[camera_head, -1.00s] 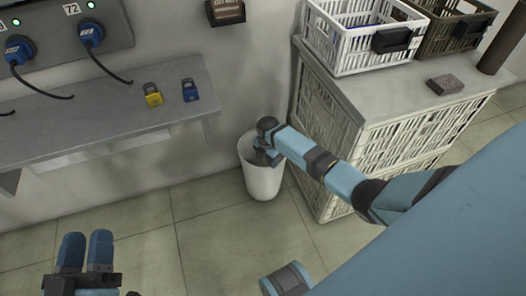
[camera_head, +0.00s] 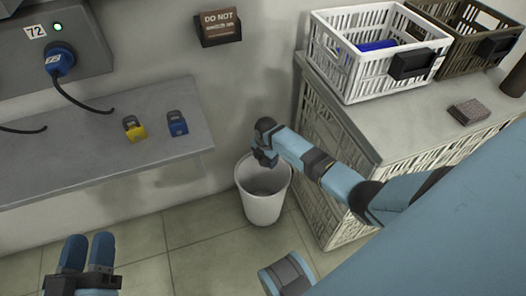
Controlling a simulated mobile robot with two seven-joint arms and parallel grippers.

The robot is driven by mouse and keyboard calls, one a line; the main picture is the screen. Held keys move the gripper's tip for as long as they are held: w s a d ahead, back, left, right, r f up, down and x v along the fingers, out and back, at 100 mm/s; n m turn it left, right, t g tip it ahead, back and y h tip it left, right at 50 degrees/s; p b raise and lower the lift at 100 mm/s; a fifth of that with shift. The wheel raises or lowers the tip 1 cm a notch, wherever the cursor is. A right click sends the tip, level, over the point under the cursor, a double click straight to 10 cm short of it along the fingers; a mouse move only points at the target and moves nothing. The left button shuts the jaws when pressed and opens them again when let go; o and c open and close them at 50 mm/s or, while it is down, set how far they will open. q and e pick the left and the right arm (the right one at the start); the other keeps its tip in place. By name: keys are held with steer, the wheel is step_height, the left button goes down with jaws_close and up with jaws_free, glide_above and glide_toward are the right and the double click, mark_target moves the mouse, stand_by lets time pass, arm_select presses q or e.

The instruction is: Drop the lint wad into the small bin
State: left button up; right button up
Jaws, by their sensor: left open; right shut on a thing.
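The small white bin (camera_head: 264,209) stands on the floor against the wall, beside the crate-sided counter, with its open mouth facing up. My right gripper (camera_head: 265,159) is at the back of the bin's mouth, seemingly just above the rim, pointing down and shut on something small. I take this to be the lint wad, but the fingers hide it and I cannot make it out. The visible inside of the bin looks empty. My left gripper (camera_head: 88,252) is open and empty at the lower left, well away from the bin.
A grey shelf (camera_head: 70,165) on the left carries a yellow padlock (camera_head: 133,128) and a blue padlock (camera_head: 177,124). The counter (camera_head: 400,130) on the right holds a white crate (camera_head: 365,70), a brown crate (camera_head: 465,25) and a small block (camera_head: 469,112). Floor in front is clear.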

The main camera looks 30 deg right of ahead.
arm_select(q)
step_height(320, 180, down, 6)
steer(key=g+b, duration=0.2)
steer(key=b, duration=0.1)
steer(key=shift+d+f+m+g+b, duration=0.25)
steer(key=shift+m+g+b, duration=0.05)
steer(key=shift+g, duration=0.1)
arm_select(e)
step_height(320, 180, down, 4)
steer(key=shift+f, duration=0.2)
arm_select(q)
steer(key=shift+w, duration=0.1)
arm_select(e)
steer(key=o, duration=1)
steer(key=shift+r, duration=0.1)
